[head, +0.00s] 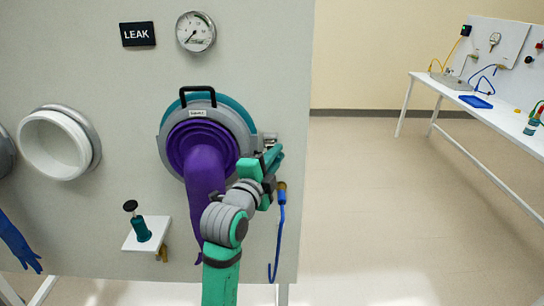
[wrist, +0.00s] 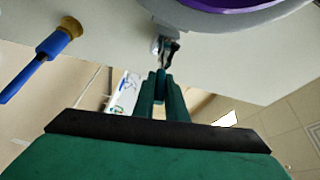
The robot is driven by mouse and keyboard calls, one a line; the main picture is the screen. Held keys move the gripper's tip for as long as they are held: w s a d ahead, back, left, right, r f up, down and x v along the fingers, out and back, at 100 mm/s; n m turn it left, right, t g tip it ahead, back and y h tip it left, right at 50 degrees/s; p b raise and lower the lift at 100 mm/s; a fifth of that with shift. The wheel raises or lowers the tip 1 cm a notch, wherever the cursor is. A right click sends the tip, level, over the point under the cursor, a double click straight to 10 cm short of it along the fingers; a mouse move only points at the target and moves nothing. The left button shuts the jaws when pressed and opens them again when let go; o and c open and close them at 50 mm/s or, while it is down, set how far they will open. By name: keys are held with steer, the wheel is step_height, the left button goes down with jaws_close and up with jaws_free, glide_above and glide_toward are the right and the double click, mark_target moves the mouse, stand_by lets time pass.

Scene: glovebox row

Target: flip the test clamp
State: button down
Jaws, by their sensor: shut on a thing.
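The test clamp (wrist: 167,46) is a small metal piece with a dark lever, on the grey panel beside the ring of the purple glove port. In the head view its metal base (head: 269,136) shows just right of the ring, partly hidden by my gripper (head: 272,154). In the wrist view my gripper (wrist: 161,78) has its green fingers close together, with the tips at the clamp's lever. It is shut on the lever; the exact contact at the tips is small and hard to see.
The purple glove (head: 205,180) hangs from its port beside my arm. A blue hose with a brass fitting (head: 281,195) hangs just below my gripper; it also shows in the wrist view (wrist: 45,60). A small shelf (head: 135,243) holds a teal valve. Open floor lies right.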

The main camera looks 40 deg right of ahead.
steer(key=c, duration=1.8)
jaws_free()
steer(key=v, duration=1)
steer(key=shift+a, duration=0.35)
